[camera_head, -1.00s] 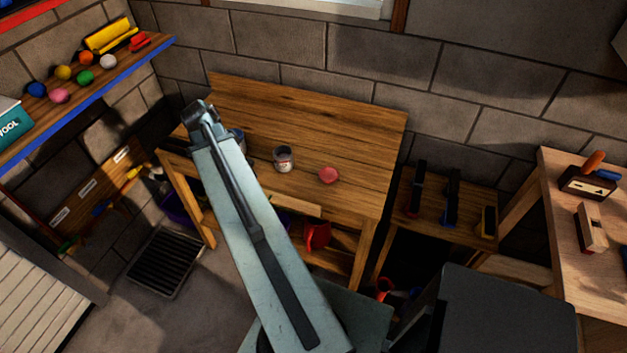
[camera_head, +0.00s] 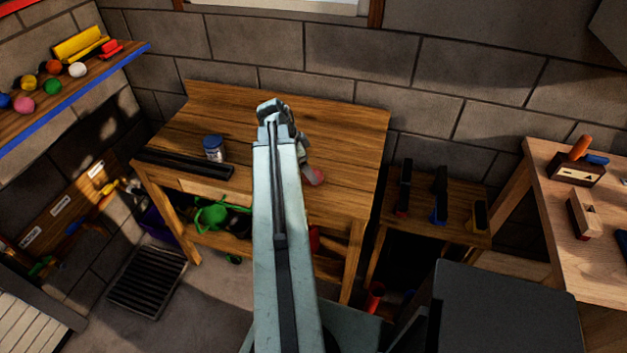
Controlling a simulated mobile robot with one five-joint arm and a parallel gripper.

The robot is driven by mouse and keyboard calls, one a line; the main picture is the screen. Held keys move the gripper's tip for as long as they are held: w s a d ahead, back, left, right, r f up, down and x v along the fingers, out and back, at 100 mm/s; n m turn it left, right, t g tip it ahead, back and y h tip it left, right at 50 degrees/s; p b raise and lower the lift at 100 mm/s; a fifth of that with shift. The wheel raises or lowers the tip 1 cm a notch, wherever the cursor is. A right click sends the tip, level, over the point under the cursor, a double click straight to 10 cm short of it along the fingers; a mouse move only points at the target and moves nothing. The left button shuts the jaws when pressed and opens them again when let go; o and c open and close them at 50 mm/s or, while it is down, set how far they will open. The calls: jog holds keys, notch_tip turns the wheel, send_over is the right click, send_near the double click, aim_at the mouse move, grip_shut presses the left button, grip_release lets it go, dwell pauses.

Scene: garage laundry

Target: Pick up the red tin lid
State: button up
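The red tin lid (camera_head: 317,177) lies on the wooden workbench (camera_head: 340,118), toward its front right. Its left part is hidden behind my arm, so only its right side shows. My gripper (camera_head: 302,146) is at the far end of the raised arm, in front of the bench in the picture, up and to the left of the lid. The arm hides most of the gripper, and its fingers cannot be made out. I see nothing held.
A blue-lidded jar (camera_head: 214,148) and a long dark bar (camera_head: 184,164) are on the bench's left side. A green watering can (camera_head: 210,215) is below. A low shelf with clamps (camera_head: 439,195) stands right. The bench's back right is clear.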

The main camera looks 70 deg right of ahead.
jog(key=b+x, duration=0.4)
jog(key=x, duration=0.1)
jog(key=shift+w, duration=0.15)
jog(key=shift+r, duration=0.1)
jog(key=c, duration=1.4)
jog(key=shift+r+p, duration=0.1)
jog(key=shift+p, duration=0.2)
notch_tip(320, 180, up, 10)
jog(key=p, duration=0.9)
jog(key=shift+p, duration=0.4)
